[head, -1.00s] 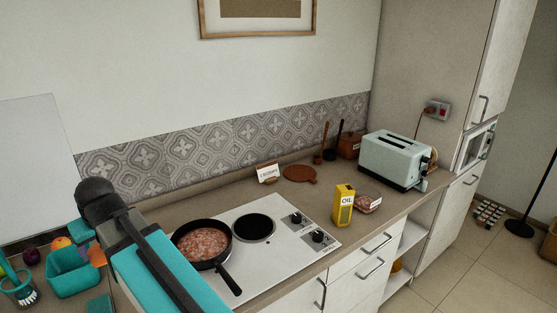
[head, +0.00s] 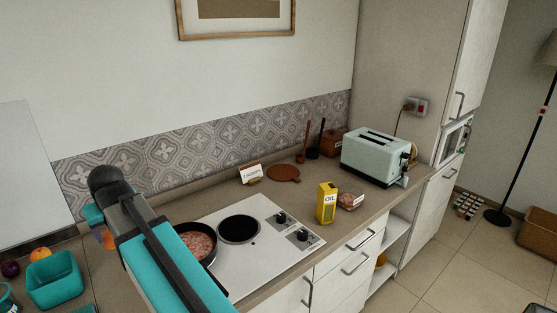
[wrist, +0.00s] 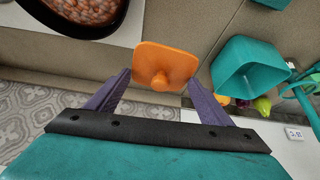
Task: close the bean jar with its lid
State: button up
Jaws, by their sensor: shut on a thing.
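My gripper (wrist: 160,79) is shut on an orange, rounded-square lid (wrist: 164,62) with a small round knob. In the wrist view the lid sits between the two purple fingers, above the counter between the pan and a teal bin. In the head view the lid (head: 108,239) shows only as a small orange patch beside my arm, which hides much of the gripper. I cannot make out the bean jar in either view.
A black pan (head: 211,257) with reddish-brown food stands on the white hob (head: 265,262), partly behind my arm. The teal bin (head: 55,283) stands at the left. An oil carton (head: 327,203) and a toaster (head: 376,157) stand farther right. The bare hob plate (head: 239,229) is clear.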

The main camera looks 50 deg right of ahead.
jog(key=s+d+r+m+g+h+p, duration=0.1)
jog(key=s+d+m, duration=0.2)
jog(key=d, duration=1)
jog(key=s+d+m+g+h+p, duration=0.1)
jog(key=s+d+m, duration=0.2)
jog(key=d, duration=1.1)
jog(key=s+d+r+m+g+h+p, duration=0.1)
jog(key=s+d+m+h+p, duration=0.2)
jog(key=d, duration=1)
jog(key=s+d+m+g+p, duration=0.1)
jog(key=s+d+m+g, duration=0.2)
jog(key=s+d, duration=2.7)
jog(key=s+m, duration=0.2)
jog(key=m, duration=0.2)
jog(key=shift+r+m+p, duration=0.35)
jog(key=shift+m+p, duration=0.05)
jog(key=shift+f, duration=0.15)
jog(key=shift+w+f+b, duration=0.1)
jog(key=shift+f+b, duration=1.45)
jog(key=shift+f, duration=1.45)
jog(key=shift+w+a, duration=0.1)
